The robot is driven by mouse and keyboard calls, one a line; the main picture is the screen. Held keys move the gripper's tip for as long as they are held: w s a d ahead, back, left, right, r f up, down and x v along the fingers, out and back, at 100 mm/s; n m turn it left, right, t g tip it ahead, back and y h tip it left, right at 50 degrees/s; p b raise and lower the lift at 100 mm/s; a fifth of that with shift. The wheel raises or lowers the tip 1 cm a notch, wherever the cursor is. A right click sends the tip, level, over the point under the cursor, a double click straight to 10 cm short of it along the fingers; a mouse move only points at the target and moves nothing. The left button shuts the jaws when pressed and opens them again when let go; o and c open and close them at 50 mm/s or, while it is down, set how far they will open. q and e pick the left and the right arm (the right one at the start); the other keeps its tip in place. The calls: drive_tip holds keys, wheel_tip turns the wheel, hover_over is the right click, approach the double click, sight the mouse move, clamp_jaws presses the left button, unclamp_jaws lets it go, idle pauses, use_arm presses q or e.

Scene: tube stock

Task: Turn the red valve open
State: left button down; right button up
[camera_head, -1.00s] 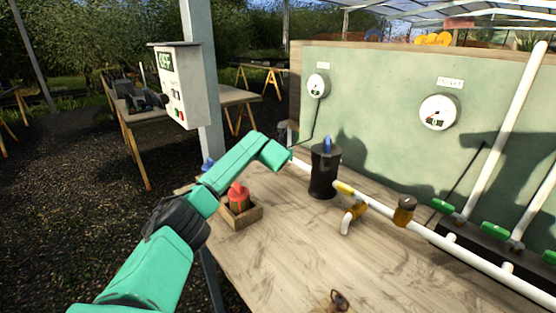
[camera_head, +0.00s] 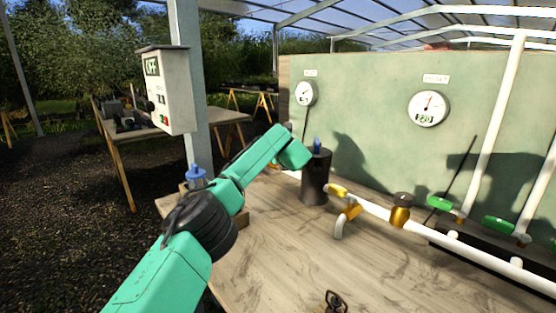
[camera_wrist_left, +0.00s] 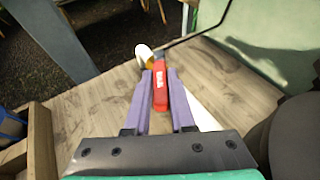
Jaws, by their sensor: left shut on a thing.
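The red valve handle (camera_wrist_left: 160,92) shows in the left wrist view, lying lengthwise between the two purple fingers of my left gripper (camera_wrist_left: 160,73). The fingers are shut on it. In the head view my left forearm reaches toward the pipe behind the black cylinder (camera_head: 314,180); my left gripper and the red handle are hidden there. My right gripper is not in view.
A white pipe line with yellow fittings (camera_head: 350,212) and a brown-topped filter (camera_head: 400,210) crosses the wooden table (camera_head: 290,260). Two gauges, left (camera_head: 305,93) and right (camera_head: 428,108), hang on the green panel. A control box (camera_head: 167,90) stands left. The table's front is largely clear.

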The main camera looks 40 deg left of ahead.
use_arm(q)
drive_tip(key=c, duration=0.8)
unclamp_jaws()
drive_tip(key=shift+o, duration=0.2)
drive_tip(key=shift+s+d+r+b, duration=0.15)
drive_tip(key=shift+s+d+b, duration=0.1)
drive_tip(key=shift+b, duration=0.15)
drive_tip(key=b+v, duration=0.3)
drive_tip(key=v, duration=1)
drive_tip(key=shift+s+d+r, duration=0.2)
drive_tip(key=shift+s, duration=0.05)
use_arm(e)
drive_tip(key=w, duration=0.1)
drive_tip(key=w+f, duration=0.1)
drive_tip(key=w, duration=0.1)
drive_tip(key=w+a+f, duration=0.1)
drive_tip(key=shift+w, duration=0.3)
